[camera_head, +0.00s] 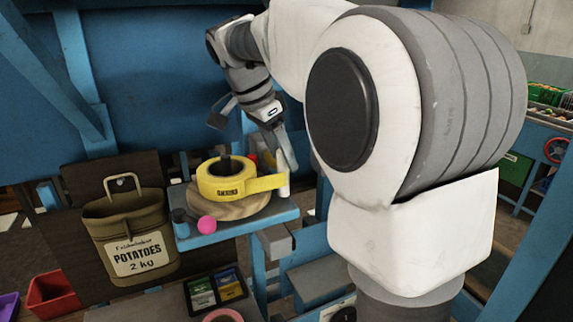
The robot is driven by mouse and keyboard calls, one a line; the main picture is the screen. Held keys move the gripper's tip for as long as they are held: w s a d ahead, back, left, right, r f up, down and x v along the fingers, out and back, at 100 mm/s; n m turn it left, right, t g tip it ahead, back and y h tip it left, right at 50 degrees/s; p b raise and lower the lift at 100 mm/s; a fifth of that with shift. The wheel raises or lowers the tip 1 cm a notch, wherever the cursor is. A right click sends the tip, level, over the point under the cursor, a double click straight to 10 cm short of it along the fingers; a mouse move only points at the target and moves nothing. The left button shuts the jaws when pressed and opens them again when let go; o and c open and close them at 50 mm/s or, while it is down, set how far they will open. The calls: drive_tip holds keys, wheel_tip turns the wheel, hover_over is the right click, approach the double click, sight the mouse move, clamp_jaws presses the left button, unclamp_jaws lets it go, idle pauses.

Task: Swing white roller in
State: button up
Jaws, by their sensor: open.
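The white roller (283,186) is a small upright cylinder at the right end of a yellow tape strip. The strip runs out from a yellow tape roll (220,181), which sits over a dark post on a round wooden disc (232,208). My gripper (254,142) is open above and behind the roll, its fingers spread wide. Its right finger reaches down close to the roller's top; I cannot tell whether they touch. The roller's back side is hidden.
The disc rests on a blue shelf (262,222) with a pink ball (207,225) and a small dark cylinder (180,222) at its left. A potato sack (130,238) hangs at left. Red bin (50,294) stands lower left. My arm blocks the right.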

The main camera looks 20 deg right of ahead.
drive_tip(key=v, duration=0.8)
drive_tip(key=shift+p, duration=0.3)
drive_tip(key=shift+s+r, duration=0.1)
drive_tip(key=shift+r, duration=0.05)
drive_tip(key=s+a+f+n+t+y, duration=0.2)
drive_tip(key=s+f+n, duration=0.6)
drive_tip(key=s, duration=0.2)
drive_tip(key=s+a+f+n+t+y, duration=0.2)
drive_tip(key=s+f+n, duration=0.5)
drive_tip(key=s, duration=0.4)
drive_tip(key=shift+a+f+n+t+y, duration=0.3)
drive_tip(key=shift+a+f+n+t, duration=0.15)
drive_tip(key=shift+a, duration=0.2)
drive_tip(key=shift+s+r, duration=0.1)
drive_tip(key=shift+r, duration=0.05)
drive_tip(key=shift+c, duration=0.2)
